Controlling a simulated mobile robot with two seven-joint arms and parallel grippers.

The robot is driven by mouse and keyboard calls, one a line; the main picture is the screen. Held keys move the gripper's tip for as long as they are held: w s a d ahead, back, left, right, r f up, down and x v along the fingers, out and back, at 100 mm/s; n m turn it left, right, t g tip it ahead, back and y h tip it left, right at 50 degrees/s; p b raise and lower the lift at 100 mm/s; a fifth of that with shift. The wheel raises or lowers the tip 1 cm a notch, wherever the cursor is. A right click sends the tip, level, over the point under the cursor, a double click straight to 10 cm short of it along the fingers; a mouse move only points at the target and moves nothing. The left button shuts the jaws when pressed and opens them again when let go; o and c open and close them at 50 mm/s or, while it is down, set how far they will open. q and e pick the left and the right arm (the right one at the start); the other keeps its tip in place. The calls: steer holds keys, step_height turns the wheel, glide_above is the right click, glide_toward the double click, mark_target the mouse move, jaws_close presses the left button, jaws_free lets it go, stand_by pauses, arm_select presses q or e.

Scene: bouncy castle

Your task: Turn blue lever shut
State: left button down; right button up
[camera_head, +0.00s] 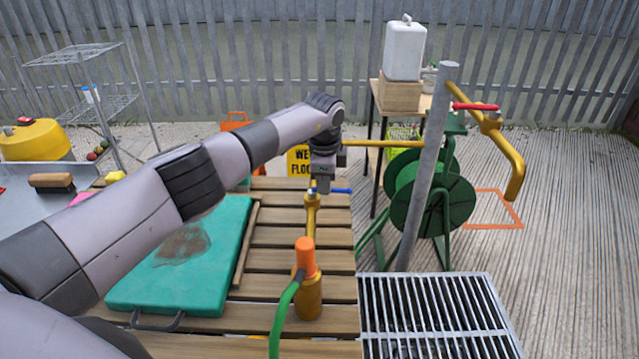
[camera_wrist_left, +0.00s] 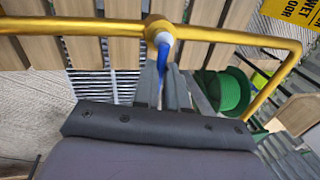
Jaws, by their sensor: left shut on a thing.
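The blue lever (camera_head: 342,190) sits on a brass valve (camera_head: 312,197) of a yellow pipe, above the wooden slatted table. In the head view it points right, across the pipe's vertical run. My left gripper (camera_head: 323,187) points down at it, shut on the lever close to the valve. In the left wrist view the blue lever (camera_wrist_left: 162,58) runs from its pale hub to between my two fingers (camera_wrist_left: 165,92); the fingers hide part of it. My right gripper is not in view.
A hose with an orange connector (camera_head: 305,258) stands in front of the valve. A teal board (camera_head: 225,240) lies left on the table. A grey post (camera_head: 425,165), a green hose reel (camera_head: 455,200) and a red lever (camera_head: 475,106) stand right. A metal grate (camera_head: 430,315) lies front right.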

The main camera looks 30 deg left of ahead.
arm_select(q)
steer(key=shift+w+a+n, duration=0.1)
steer(key=shift+w+n, duration=0.05)
steer(key=shift+n, duration=0.35)
steer(key=c, duration=1.2)
jaws_free()
steer(key=shift+o, duration=0.2)
step_height(320, 180, up, 7)
steer(key=s, duration=0.1)
steer(key=shift+s+d, duration=0.15)
steer(key=shift+d, duration=0.2)
